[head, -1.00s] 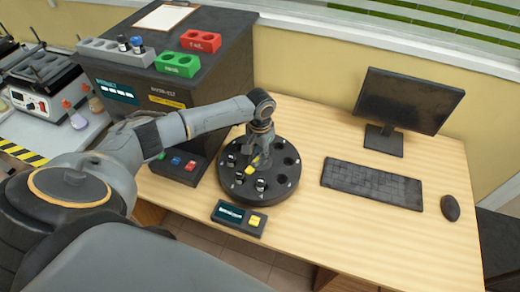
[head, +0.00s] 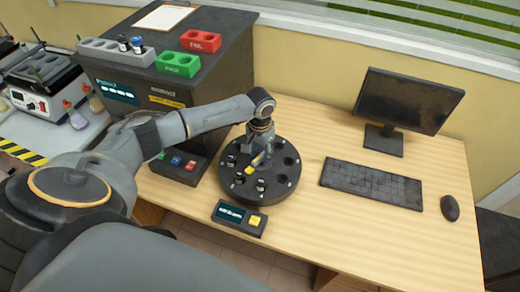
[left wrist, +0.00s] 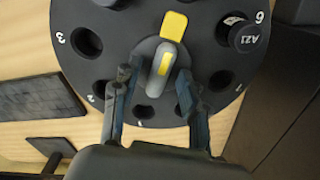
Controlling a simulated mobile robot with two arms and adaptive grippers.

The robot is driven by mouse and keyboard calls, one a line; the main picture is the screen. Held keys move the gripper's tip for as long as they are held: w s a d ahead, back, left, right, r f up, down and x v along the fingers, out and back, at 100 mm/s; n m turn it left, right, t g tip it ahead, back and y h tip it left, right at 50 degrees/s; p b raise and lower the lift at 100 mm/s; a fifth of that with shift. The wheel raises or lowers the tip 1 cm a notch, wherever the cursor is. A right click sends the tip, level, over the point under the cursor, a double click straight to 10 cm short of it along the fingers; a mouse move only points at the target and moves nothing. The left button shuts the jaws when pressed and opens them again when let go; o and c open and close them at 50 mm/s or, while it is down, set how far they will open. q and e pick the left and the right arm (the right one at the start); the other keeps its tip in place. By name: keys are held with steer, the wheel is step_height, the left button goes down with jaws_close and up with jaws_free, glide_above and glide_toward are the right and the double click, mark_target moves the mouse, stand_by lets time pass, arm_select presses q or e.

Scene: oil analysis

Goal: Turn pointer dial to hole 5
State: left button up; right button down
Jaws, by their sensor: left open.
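The round black dial (head: 240,194) stands on the wooden desk, with holes around its edge, several of them holding vials. The grey pointer (left wrist: 157,75) with a yellow tip (left wrist: 173,26) sits at its centre; the tip also shows in the head view (head: 258,159). In the left wrist view the tip points up, between the hole marked 3 and the vial A21 (left wrist: 248,37) by mark 6. My left gripper (left wrist: 158,74) is open, its fingers on either side of the pointer, with a gap visible. Mark 5 is not readable. My right gripper is not in view.
A small display box with a yellow button (head: 254,221) stands in front of the dial. A dark machine (head: 225,75) with green and red racks is behind left. A monitor (head: 408,100), keyboard (head: 371,184) and mouse (head: 450,208) are at the right.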

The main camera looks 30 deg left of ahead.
mark_target(260, 157)
arm_select(q)
step_height(260, 157, up, 12)
steer(key=shift+f, duration=0.15)
stand_by(0.7)
